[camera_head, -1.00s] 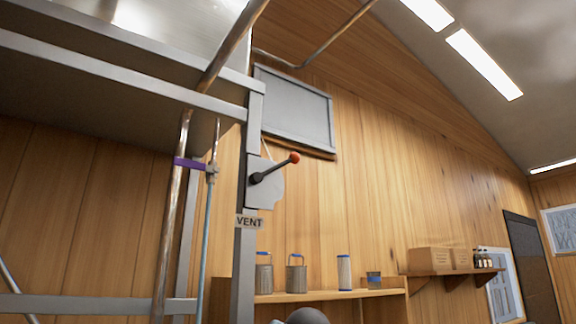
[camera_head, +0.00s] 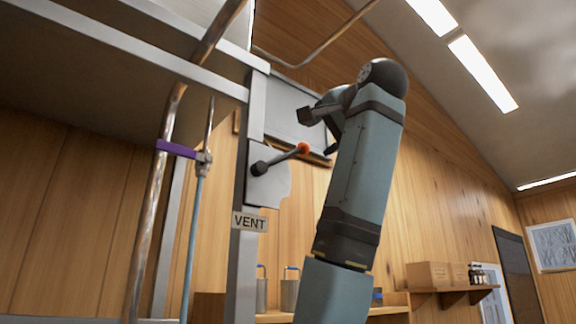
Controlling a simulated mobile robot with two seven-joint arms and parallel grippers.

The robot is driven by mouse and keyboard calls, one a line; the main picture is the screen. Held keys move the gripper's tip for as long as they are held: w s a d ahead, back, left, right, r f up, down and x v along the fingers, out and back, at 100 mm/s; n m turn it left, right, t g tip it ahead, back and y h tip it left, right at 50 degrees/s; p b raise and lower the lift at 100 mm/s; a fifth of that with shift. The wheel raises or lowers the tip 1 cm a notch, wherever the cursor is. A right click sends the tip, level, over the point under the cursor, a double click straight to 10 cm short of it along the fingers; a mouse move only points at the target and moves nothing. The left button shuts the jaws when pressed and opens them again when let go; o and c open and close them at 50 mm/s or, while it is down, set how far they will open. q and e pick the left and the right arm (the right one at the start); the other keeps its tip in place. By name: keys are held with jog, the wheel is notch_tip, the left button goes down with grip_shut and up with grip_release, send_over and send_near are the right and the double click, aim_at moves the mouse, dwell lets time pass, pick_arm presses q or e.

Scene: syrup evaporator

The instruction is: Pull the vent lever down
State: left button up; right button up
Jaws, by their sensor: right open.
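The vent lever (camera_head: 281,159) is a dark rod with an orange-red knob (camera_head: 303,148) at its tip. It pivots on a pale plate (camera_head: 270,178) on the metal post, above the VENT label (camera_head: 249,222). The rod points right and slightly up. My right gripper (camera_head: 318,131) is open, just above and right of the knob. Its arm rises from the bottom and bends over at the top. Whether a finger touches the knob I cannot tell. My left gripper is not in view.
The metal post (camera_head: 243,270) and a copper pipe (camera_head: 154,200) stand left of the lever. A grey panel (camera_head: 285,115) hangs on the wall behind.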

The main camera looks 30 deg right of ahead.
aim_at(300, 151)
jog(key=w+p, duration=0.1)
jog(key=w, duration=0.2)
jog(key=w+p, duration=0.2)
jog(key=w, duration=0.1)
jog(key=w+d+p, duration=0.1)
jog(key=w, duration=0.2)
jog(key=shift+w+d+r, duration=0.1)
jog(key=shift+w+r, duration=0.15)
jog(key=shift+r, duration=0.05)
jog(key=shift+r+p, duration=0.2)
jog(key=shift+p, duration=0.15)
jog(key=shift+w+f, duration=0.1)
jog(key=shift+w, duration=0.15)
jog(key=shift+w+d+f, duration=0.1)
jog(key=shift+w+f, duration=0.05)
jog(key=shift+w, duration=0.2)
jog(key=shift+s, duration=0.15)
grip_shut()
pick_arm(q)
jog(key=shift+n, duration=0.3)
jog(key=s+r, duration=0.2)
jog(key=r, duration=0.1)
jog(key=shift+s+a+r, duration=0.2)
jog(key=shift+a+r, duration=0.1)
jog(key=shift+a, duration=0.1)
